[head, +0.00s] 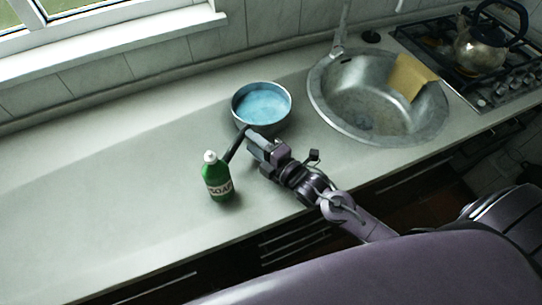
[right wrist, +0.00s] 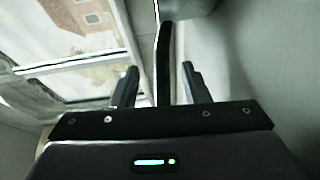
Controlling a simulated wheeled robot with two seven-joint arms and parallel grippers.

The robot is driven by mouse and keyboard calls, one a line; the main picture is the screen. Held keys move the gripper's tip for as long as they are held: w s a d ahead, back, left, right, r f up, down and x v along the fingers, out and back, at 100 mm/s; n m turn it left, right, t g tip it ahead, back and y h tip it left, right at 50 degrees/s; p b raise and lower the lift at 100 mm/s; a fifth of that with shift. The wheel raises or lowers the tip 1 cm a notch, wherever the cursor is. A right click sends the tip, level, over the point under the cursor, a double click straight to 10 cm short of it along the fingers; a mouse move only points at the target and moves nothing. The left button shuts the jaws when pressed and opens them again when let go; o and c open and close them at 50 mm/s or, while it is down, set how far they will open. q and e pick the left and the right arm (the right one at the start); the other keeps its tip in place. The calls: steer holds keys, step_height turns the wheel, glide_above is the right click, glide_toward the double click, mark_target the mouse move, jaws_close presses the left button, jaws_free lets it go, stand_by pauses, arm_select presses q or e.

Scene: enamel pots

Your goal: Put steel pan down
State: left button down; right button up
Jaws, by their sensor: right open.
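The steel pan (head: 286,118) stands upright on the counter left of the sink, with light blue inside it. Its dark handle (head: 236,148) points toward the soap bottle. My right gripper (head: 251,137) is at the handle, beside the pan's near side. In the right wrist view, the handle (right wrist: 164,55) runs between the two open fingers, with a gap on each side. Part of the pan (right wrist: 188,6) shows at the top edge there. My left gripper is not in view.
A green soap bottle (head: 218,181) stands close to the handle's end. A round steel sink (head: 335,115) with a yellow cloth (head: 411,75) lies to the right, then a stove with a kettle (head: 480,48). The counter (head: 100,190) is clear on the left.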

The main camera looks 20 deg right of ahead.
steer(key=b+v, duration=0.1)
steer(key=v, duration=0.6)
steer(key=shift+s+d, duration=0.1)
steer(key=shift+s, duration=0.15)
